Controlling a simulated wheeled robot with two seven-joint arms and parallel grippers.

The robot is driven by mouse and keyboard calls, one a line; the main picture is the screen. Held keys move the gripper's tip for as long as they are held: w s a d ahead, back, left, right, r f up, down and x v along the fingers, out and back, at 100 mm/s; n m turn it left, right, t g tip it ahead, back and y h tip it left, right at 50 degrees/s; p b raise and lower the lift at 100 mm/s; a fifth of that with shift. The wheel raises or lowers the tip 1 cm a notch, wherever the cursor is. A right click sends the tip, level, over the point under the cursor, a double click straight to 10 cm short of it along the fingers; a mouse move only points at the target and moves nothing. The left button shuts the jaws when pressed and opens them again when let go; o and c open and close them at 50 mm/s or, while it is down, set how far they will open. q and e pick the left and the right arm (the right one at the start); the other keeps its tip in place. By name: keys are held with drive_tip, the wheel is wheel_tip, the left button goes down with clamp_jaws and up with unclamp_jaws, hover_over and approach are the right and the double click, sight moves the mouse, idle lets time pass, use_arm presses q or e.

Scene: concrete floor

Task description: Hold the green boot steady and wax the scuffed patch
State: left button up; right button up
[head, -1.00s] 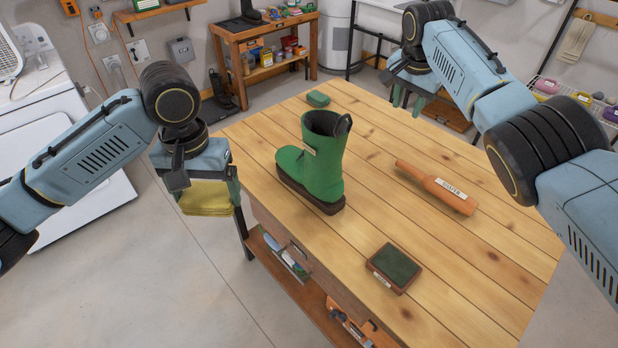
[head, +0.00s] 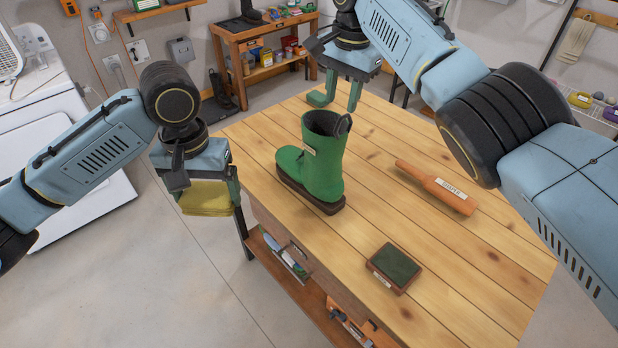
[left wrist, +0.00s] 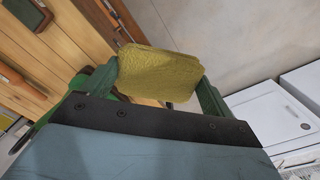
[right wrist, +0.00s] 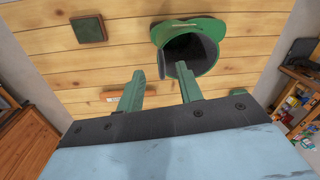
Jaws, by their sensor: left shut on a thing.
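The green boot (head: 318,165) stands upright on the wooden table, toe to the left, with a small pale mark on its shaft; I cannot tell whether this is the scuff. From above, its dark opening shows in the right wrist view (right wrist: 190,52). My left gripper (head: 208,190) is shut on a folded yellow cloth (left wrist: 158,75), off the table's left edge and apart from the boot. My right gripper (head: 342,98) is open and empty above the table's far end, behind the boot. A small green block (head: 318,99) lies there, close to its left finger. No thing is clearly marked as wax.
An orange-brown, bottle-shaped tool (head: 436,187) with a label lies right of the boot. A brown block with a dark green top (head: 394,268) lies near the front edge of the table (head: 480,290). Bare tabletop lies between them. A workbench (head: 240,50) stands behind.

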sight(336, 127)
drive_tip(key=shift+w+a+f, duration=0.1)
drive_tip(key=shift+a+f, duration=0.05)
drive_tip(key=shift+f, duration=1.7)
drive_tip(key=shift+w+a+f, duration=0.1)
drive_tip(key=shift+f, duration=1.75)
clamp_jaws()
drive_tip(key=shift+r, duration=0.15)
drive_tip(key=shift+w+a, duration=0.1)
